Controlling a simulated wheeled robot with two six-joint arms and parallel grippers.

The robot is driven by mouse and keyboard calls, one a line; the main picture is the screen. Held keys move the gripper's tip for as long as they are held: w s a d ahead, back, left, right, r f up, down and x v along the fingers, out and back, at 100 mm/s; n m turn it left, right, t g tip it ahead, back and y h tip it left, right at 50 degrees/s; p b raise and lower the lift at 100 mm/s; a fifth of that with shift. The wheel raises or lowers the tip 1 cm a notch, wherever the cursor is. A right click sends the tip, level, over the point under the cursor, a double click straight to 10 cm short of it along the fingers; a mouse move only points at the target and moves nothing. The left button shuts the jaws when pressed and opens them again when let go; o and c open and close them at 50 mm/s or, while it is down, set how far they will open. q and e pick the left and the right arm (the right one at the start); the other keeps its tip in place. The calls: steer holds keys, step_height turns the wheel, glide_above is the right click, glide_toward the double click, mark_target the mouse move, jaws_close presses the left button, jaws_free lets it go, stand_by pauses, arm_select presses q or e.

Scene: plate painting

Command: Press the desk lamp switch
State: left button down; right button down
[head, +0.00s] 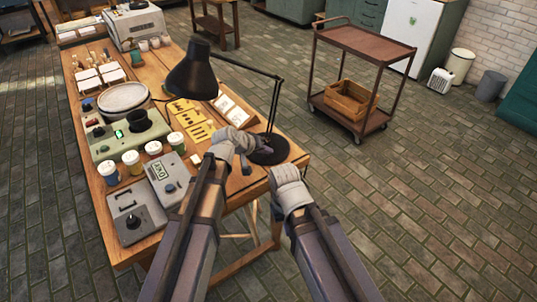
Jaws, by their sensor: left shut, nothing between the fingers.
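The black desk lamp stands at the right end of the wooden table in the head view, its shade (194,72) hanging out over the table to the left. Its round base (272,152) lies near the table's right edge. My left gripper (245,147) is shut and empty, with its tips at the left side of the base. I cannot tell whether they touch it. I cannot make out the lamp switch; the gripper covers part of the base. My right gripper (285,175) is beside the table edge, below the base; its fingers do not show clearly.
The table (135,248) holds a pottery wheel (123,97), paint jars (132,161), a grey box with a knob (136,215) and yellow stencils (190,113) left of the lamp. A brown cart (365,45) stands apart on the brick floor to the right.

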arm_select(q)
steer(key=shift+r+p, duration=0.35)
steer(key=shift+r, duration=0.1)
step_height(320, 180, up, 6)
steer(key=p, duration=0.6)
stand_by(0.4)
steer(key=s+a+m+g+y+p, duration=0.2)
steer(key=s+g+y+p, duration=0.1)
steer(key=s, duration=1)
steer(key=s+a+m+g+y+p, duration=0.2)
steer(key=s+a+g+y+p, duration=0.1)
steer(key=s, duration=0.9)
steer(key=shift+s+a+g+y, duration=0.25)
steer(key=shift+s+g+y, duration=0.15)
steer(key=shift+g+y, duration=0.3)
